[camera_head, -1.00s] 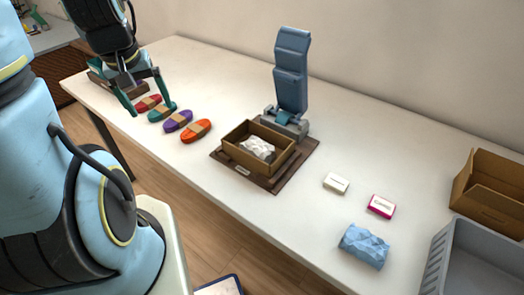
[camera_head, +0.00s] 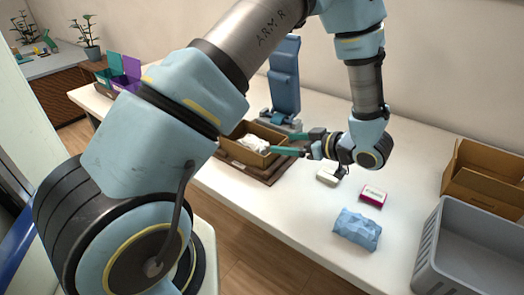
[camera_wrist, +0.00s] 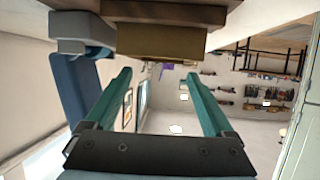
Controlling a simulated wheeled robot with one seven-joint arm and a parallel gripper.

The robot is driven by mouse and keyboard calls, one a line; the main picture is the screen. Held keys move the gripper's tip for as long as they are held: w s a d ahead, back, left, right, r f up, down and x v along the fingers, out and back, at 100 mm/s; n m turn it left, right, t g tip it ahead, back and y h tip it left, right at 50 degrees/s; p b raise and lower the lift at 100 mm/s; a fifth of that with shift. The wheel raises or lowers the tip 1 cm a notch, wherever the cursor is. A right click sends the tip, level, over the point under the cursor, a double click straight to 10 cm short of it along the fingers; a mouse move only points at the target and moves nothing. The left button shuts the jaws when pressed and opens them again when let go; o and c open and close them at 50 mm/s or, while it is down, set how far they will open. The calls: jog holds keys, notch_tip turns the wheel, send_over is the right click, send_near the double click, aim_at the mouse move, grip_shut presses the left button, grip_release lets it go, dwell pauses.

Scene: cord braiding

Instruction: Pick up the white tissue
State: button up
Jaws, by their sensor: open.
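The white tissue (camera_head: 254,144) lies crumpled inside an open brown box (camera_head: 238,156) near the middle of the table. My gripper (camera_head: 281,142) is at the right side of the box, with its teal fingers spread and pointing left toward it. Nothing shows between the fingers. In the wrist view my gripper (camera_wrist: 160,76) is open, and the outside of the brown box (camera_wrist: 160,42) shows beyond the fingertips. The tissue is hidden in that view.
The box sits on a dark brown board before a blue upright stand (camera_head: 284,78). A small white block (camera_head: 327,176), a pink-and-white box (camera_head: 373,196) and a blue crumpled packet (camera_head: 357,229) lie to the right. A grey crate (camera_head: 470,255) and cardboard box (camera_head: 485,180) are farther right.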

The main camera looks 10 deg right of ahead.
aim_at(259, 142)
jog(key=p+x, duration=0.1)
jog(key=x, duration=0.4)
jog(key=shift+a, duration=0.15)
jog(key=p+x, duration=0.2)
jog(key=x, duration=0.2)
jog(key=shift+s+a+p, duration=0.1)
jog(key=shift+a+p, duration=0.1)
jog(key=shift+p, duration=0.2)
jog(key=shift+w+a+f, duration=0.3)
jog(key=shift+w, duration=0.15)
jog(key=shift+c, duration=0.4)
jog(key=c, duration=1)
